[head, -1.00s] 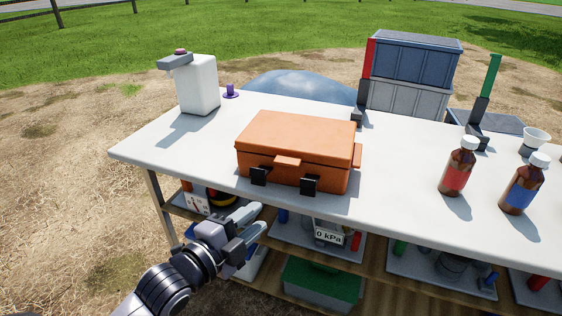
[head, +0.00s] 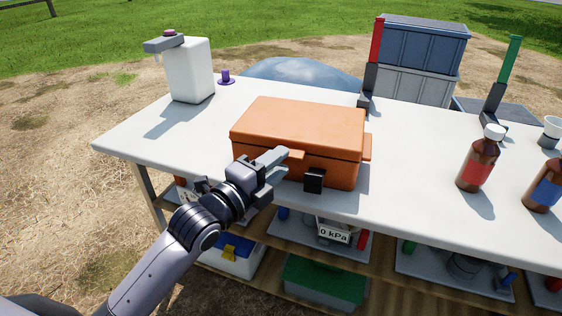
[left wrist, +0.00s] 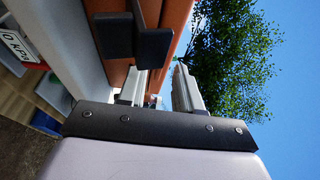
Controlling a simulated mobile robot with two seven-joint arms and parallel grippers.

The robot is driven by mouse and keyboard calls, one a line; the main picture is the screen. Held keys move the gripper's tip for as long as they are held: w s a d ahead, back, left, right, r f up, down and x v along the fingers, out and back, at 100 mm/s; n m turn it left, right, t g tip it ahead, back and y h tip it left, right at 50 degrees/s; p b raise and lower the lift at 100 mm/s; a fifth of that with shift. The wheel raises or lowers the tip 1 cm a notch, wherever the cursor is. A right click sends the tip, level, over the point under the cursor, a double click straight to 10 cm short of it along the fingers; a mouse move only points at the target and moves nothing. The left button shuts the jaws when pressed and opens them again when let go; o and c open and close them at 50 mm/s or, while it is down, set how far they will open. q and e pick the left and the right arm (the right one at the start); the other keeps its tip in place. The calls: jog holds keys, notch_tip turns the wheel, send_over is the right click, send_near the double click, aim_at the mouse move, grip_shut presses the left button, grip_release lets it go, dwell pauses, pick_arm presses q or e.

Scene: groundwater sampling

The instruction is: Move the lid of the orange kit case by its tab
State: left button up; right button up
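The orange kit case (head: 335,168) stands on the white table with its lid (head: 300,122) down. The lid's orange tab (head: 297,155) sticks out at the front. A black latch (head: 314,180) shows to the right of the tab; my gripper hides the other latch. My left gripper (head: 282,161) is at the case's front, its fingertips at the tab. In the left wrist view, the fingers (left wrist: 158,90) are apart, with the orange case wall (left wrist: 112,72) and black latches (left wrist: 152,46) just beyond. I cannot tell whether either finger touches the tab. My right gripper is not in view.
A white jug (head: 188,72) and a small purple item (head: 225,77) stand at the back left of the table (head: 130,145). Brown bottles (head: 478,165) stand at right. Red (head: 376,42) and green (head: 509,60) upright handles stand behind. Shelves below hold kit.

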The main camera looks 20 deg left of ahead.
pick_arm(q)
jog(key=shift+w+d, duration=0.25)
jog(key=shift+w, duration=0.45)
grip_shut()
dwell(1.1)
